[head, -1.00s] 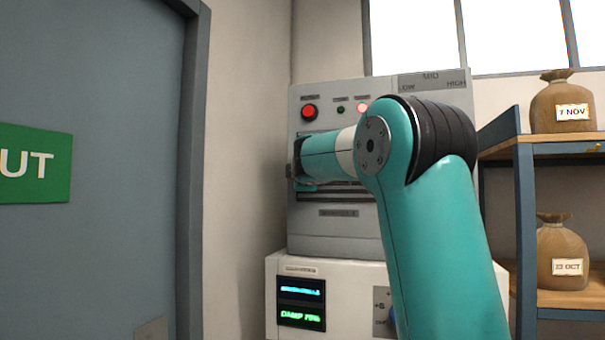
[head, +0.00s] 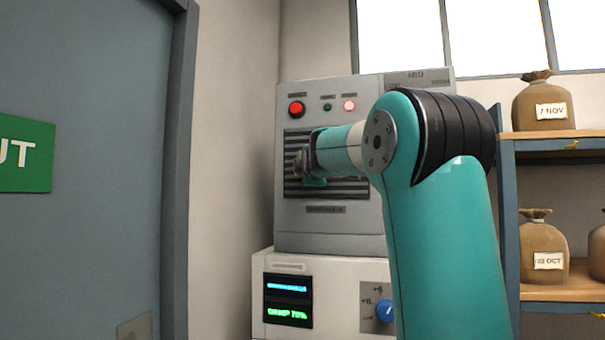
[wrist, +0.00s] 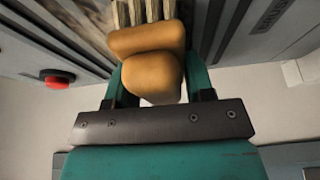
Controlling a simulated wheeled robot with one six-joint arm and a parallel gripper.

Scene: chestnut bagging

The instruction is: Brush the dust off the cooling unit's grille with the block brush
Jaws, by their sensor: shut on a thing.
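The cooling unit (head: 350,228) is a grey box with a dark slatted grille (head: 293,180) on its front. My gripper (wrist: 160,88) is shut on the block brush (wrist: 148,40), which has an orange-tan block and pale bristle tufts. In the wrist view the bristles point at the grille slats; I cannot tell whether they touch. In the head view my gripper (head: 310,165) is in front of the grille's left-middle part, and my arm hides much of the grille's right side. The brush is hardly visible there. Dust on the slats is too small to make out.
A red button (head: 297,109) and two small lamps sit above the grille; the button also shows in the wrist view (wrist: 57,78). A white cabinet (head: 340,275) with displays and a blue knob stands below. A shelf (head: 508,200) with sacks is on the right, a door (head: 80,250) on the left.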

